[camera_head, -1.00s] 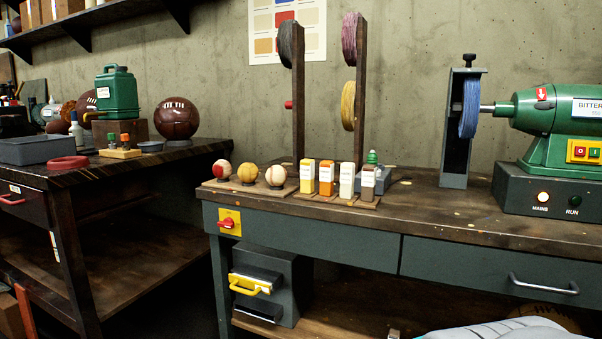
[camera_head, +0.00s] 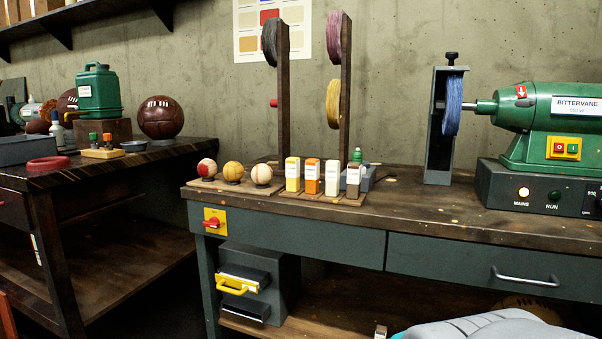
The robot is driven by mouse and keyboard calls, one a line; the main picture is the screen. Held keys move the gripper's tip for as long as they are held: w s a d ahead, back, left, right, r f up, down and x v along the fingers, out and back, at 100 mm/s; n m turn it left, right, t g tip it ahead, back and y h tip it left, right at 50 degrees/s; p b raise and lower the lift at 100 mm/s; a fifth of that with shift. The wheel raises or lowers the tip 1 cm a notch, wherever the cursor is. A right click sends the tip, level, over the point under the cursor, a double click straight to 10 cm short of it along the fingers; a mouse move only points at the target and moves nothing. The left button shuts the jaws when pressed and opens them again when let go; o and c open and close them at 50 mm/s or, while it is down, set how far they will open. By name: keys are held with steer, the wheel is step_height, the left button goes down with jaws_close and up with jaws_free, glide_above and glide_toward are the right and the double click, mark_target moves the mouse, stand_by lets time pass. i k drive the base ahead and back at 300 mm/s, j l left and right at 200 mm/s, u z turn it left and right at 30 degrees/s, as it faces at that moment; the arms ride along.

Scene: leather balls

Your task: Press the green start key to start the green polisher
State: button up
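The green polisher (camera_head: 540,125) sits at the right end of the workbench, with a blue buffing wheel (camera_head: 453,104) on its shaft. A yellow switch plate (camera_head: 564,157) on its front carries a red key (camera_head: 558,148) and, to its right, the green start key (camera_head: 573,149). On the dark base box (camera_head: 535,208), the MAINS lamp (camera_head: 523,192) glows and the RUN lamp (camera_head: 554,196) looks dark green, unlit. My gripper is not in view. A pale, smooth shape at the bottom right seems to be part of my own body.
The workbench (camera_head: 430,212) has clear top in front of the polisher. Several labelled bars (camera_head: 312,177) and three balls (camera_head: 233,171) stand to its left. A drawer handle (camera_head: 525,277) sticks out below.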

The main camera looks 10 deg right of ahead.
mark_target(571, 148)
steer(key=z, duration=1.5)
